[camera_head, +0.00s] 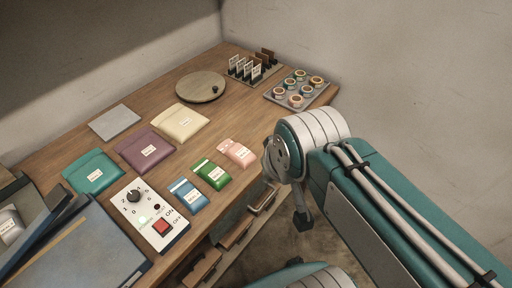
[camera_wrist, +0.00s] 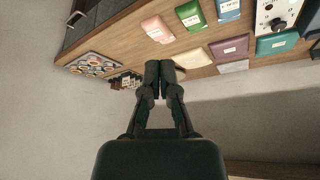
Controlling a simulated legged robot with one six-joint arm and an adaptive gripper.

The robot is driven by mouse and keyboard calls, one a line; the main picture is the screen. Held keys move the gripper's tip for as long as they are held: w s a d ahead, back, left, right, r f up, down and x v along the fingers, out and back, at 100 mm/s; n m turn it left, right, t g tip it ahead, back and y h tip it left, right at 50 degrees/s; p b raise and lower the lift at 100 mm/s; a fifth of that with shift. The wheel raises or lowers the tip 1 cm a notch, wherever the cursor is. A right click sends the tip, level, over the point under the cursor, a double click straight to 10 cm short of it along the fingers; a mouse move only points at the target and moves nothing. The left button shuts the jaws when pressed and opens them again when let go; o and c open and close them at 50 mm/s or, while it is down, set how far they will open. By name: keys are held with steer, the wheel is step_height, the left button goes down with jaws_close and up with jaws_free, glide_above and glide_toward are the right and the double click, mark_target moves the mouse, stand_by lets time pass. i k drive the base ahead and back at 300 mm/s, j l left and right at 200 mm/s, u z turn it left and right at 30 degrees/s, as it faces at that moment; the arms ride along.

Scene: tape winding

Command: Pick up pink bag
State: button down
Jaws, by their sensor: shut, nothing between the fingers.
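The pink bag (camera_head: 237,153) is a small packet with a white label. It lies on the wooden table near its front edge, to the right of the green bag (camera_head: 212,173). In the wrist view the pink bag (camera_wrist: 158,29) shows upside down near the top, beyond the fingers and apart from them. My gripper (camera_wrist: 160,66) is shut and empty, with its two dark fingertips together. In the head view the arm reaches in from the right, and the fingers are mostly hidden behind it, in front of the table edge.
A blue bag (camera_head: 188,194) lies left of the green one. Larger teal (camera_head: 93,173), purple (camera_head: 146,150) and cream pouches (camera_head: 179,122) lie behind. A switch box (camera_head: 148,215) stands at the front left. A tray of tape rolls (camera_head: 297,88) and a round board (camera_head: 201,86) are at the back.

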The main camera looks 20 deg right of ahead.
mark_target(242, 156)
steer(key=i+l+u, duration=0.15)
steer(key=l, duration=0.2)
steer(key=i+l+u, duration=0.15)
steer(key=l, duration=0.25)
steer(key=i+l+u, duration=0.15)
steer(key=l, duration=0.2)
steer(key=k, duration=0.05)
